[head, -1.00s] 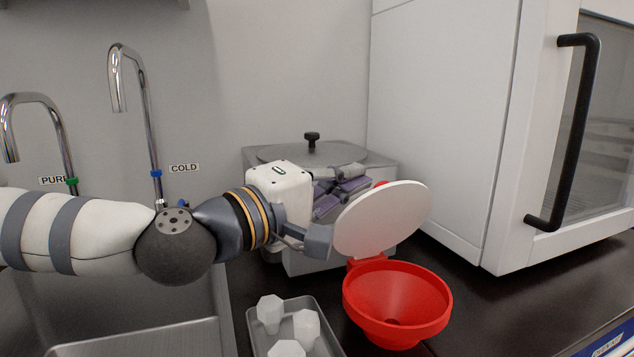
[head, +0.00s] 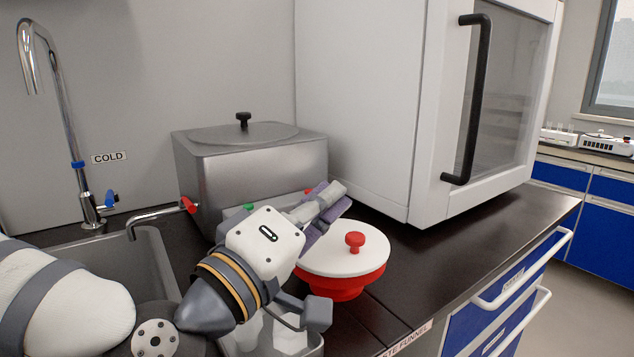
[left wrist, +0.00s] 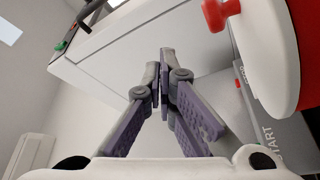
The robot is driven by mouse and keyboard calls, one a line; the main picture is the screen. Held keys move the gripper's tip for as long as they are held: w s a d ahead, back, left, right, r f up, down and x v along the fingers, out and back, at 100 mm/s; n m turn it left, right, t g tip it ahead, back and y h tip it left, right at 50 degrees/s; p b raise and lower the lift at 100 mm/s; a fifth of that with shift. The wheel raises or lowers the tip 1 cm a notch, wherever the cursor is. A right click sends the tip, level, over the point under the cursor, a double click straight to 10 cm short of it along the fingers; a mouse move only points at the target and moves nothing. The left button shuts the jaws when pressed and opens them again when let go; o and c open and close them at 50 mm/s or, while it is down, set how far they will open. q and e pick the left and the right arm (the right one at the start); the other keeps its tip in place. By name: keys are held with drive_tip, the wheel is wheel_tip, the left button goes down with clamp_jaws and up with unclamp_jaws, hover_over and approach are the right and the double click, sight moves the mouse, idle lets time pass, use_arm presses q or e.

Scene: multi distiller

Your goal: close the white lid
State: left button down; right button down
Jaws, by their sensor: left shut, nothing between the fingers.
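The white lid (head: 348,256) lies flat over the red funnel (head: 342,290) on the dark bench in the head view, with its red knob (head: 355,241) on top. In the left wrist view the lid (left wrist: 272,50) shows at the upper right, its red knob (left wrist: 218,14) pointing left. My left gripper (head: 333,192) is just left of and above the lid, with its fingers past the lid's back left rim; the fingertips (left wrist: 166,52) are together and empty. I cannot tell whether the gripper touches the lid. My right gripper is in neither view.
A metal distiller (head: 245,155) stands behind the gripper. A white cabinet (head: 385,110) with a black handle (head: 470,100) stands to the right. A sink (head: 150,262) and tap (head: 60,120) are on the left. A tray of white pieces (head: 290,335) is partly hidden below my gripper. Bench right of the funnel is clear.

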use_arm(q)
drive_tip(key=shift+s+d+f, duration=0.15)
drive_tip(key=shift+s+f, duration=0.1)
drive_tip(key=shift+f, duration=0.25)
drive_tip(key=shift+s+d+f, duration=0.15)
drive_tip(key=shift+s+f, duration=0.1)
drive_tip(key=shift+f, duration=0.2)
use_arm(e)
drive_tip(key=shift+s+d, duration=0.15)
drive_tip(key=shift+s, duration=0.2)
